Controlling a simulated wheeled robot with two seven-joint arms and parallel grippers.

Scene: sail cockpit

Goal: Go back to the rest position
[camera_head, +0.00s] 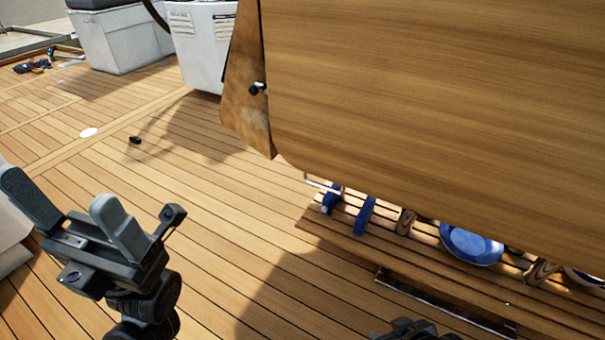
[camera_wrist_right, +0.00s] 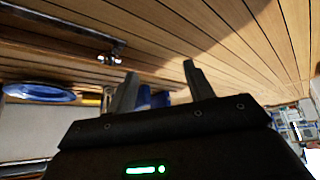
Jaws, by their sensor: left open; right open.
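My left gripper (camera_head: 78,214) is at the lower left of the head view, with its two fingers spread and nothing between them. It is raised above the teak deck. Of my right arm, only a dark part (camera_head: 410,330) shows at the bottom edge of the head view. In the right wrist view my right gripper (camera_wrist_right: 158,85) has its two fingers apart. No object is seen held between them. Blue items show behind the fingers, apparently further off.
A large wooden panel (camera_head: 430,90) fills the upper right. Below it a slatted shelf (camera_head: 345,240) holds a blue bowl (camera_head: 470,245) and blue-handled items (camera_head: 364,215). A white console (camera_head: 203,50) and a grey box (camera_head: 122,45) stand at the back. The deck (camera_head: 200,210) between is mostly clear.

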